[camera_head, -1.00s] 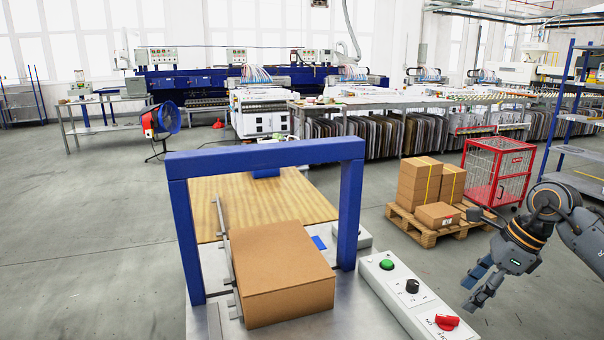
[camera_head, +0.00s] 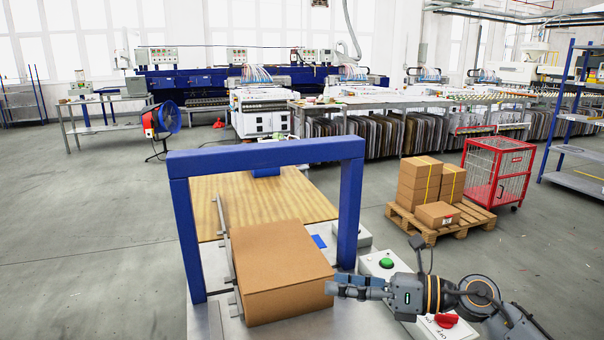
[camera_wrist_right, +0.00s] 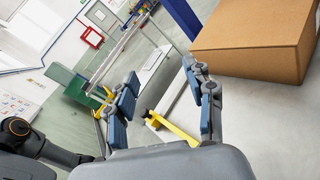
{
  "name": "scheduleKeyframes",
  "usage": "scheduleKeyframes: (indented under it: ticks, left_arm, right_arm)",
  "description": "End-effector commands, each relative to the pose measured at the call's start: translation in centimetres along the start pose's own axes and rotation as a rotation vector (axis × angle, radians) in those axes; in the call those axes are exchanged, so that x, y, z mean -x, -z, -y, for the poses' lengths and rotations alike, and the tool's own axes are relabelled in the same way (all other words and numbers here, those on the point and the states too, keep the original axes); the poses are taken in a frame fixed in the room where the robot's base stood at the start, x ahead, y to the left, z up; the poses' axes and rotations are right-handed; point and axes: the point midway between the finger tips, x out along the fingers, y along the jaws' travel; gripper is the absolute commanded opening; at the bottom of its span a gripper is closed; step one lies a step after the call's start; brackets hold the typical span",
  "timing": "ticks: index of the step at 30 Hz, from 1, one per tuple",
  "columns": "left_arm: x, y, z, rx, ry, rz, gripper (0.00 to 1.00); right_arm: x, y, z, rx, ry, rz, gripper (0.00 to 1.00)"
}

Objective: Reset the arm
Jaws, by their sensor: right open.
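My right arm comes in from the lower right in the head view, reaching left over the control box (camera_head: 378,264). My right gripper (camera_head: 335,288) is at the right side of the cardboard box (camera_head: 285,262); I cannot tell whether it touches. In the right wrist view the gripper (camera_wrist_right: 165,100) is open, with nothing between its fingers, and the cardboard box (camera_wrist_right: 255,40) stands to the right. The box rests on the metal table under the blue gantry frame (camera_head: 265,154). My left gripper is not in view.
The control box has a green button (camera_head: 387,263) and a red switch (camera_head: 446,320); my arm hides its middle. A pallet (camera_head: 440,226) with stacked boxes and a red cage (camera_head: 495,170) stand at the right. The floor left of the gantry is clear.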

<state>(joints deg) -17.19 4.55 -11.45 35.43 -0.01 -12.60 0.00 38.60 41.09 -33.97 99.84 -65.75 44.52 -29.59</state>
Motion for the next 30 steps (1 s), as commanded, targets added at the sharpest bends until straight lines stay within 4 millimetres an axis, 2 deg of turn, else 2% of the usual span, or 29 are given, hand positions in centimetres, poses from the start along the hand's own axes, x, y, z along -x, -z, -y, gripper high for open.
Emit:
scheduleKeyframes:
  ticks: [1, 3, 6, 10, 13, 17, 20, 21, 23, 24, 27, 30]
  left_arm:
    - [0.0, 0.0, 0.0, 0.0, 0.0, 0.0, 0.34]
    - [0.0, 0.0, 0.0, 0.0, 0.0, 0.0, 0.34]
    - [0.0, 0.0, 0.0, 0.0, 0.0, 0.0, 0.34]
    - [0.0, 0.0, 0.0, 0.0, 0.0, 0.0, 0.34]
    - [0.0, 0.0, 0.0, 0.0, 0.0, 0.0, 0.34]
    - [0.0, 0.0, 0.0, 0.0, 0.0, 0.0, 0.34]
    - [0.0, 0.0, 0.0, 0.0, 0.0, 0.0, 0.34]
    - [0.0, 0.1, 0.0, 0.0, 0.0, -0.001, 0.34]
    - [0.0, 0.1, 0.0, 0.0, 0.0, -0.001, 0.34]
    - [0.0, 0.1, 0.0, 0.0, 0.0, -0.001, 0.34]
    - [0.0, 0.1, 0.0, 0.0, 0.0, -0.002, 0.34]
    - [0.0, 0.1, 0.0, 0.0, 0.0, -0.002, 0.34]
  right_arm:
    - [-0.8, -0.4, -1.1, -0.096, -0.023, 0.113, 0.53]
    - [-1.1, -1.6, -1.8, -0.24, -0.038, 0.275, 0.53]
    - [-0.3, -2.8, -1.8, -0.467, -0.038, 0.5, 0.53]
    - [2.2, -2.4, 0.1, -0.795, 0.0, 0.773, 0.53]
    - [4.8, -0.3, 2.2, -1.061, 0.061, 0.968, 0.53]
    - [8.4, 5.0, 4.8, -1.414, 0.185, 1.198, 0.53]
    - [10.9, 10.9, 5.8, -1.684, 0.315, 1.353, 0.53]
    - [11.8, 13.5, 5.8, -1.787, 0.374, 1.409, 0.53]
    - [13.1, 17.2, 5.4, -1.93, 0.468, 1.482, 0.53]
    - [13.8, 19.8, 4.8, -2.02, 0.534, 1.526, 0.53]
    - [15.3, 25.3, 2.8, -2.211, 0.699, 1.61, 0.53]
    - [16.3, 29.6, 0.4, -2.356, 0.848, 1.665, 0.53]
